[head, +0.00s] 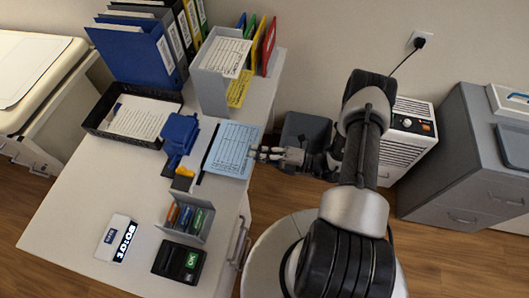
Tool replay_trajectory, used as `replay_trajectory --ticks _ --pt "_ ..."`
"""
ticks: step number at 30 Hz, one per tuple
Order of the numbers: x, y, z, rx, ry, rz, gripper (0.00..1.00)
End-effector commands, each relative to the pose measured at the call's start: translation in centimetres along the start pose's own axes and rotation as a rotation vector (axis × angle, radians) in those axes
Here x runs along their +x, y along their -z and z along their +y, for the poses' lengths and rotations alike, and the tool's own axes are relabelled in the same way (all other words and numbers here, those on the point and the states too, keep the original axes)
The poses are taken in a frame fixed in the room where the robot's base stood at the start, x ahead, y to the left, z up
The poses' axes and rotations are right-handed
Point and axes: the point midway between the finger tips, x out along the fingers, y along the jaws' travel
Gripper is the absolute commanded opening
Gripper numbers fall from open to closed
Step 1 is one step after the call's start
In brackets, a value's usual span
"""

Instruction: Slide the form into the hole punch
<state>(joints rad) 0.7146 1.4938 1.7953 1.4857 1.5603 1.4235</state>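The form (232,150) is a light blue printed sheet at the right side of the desk. Its right edge meets the fingertips of my gripper (259,153), which reaches in from the right. Whether the fingers are closed on the sheet is too small to tell. The hole punch (180,133) is a blue device on the desk, left of the form. A gap with a narrow dark strip (209,152) lies between the form's left edge and the punch.
A black tray with papers (93,119), binders (138,55) and a grey file holder (210,84) stand behind. In front are a small rack (187,218), a clock (117,238) and a black OK device (179,261). The desk's left front is clear.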

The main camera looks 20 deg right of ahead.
Motion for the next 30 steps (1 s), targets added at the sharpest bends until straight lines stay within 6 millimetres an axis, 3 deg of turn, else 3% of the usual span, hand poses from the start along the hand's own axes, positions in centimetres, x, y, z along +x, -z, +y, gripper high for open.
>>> replay_trajectory --ticks 30 --pt "8.1 0.0 -1.0 -0.001 0.0 0.002 0.0"
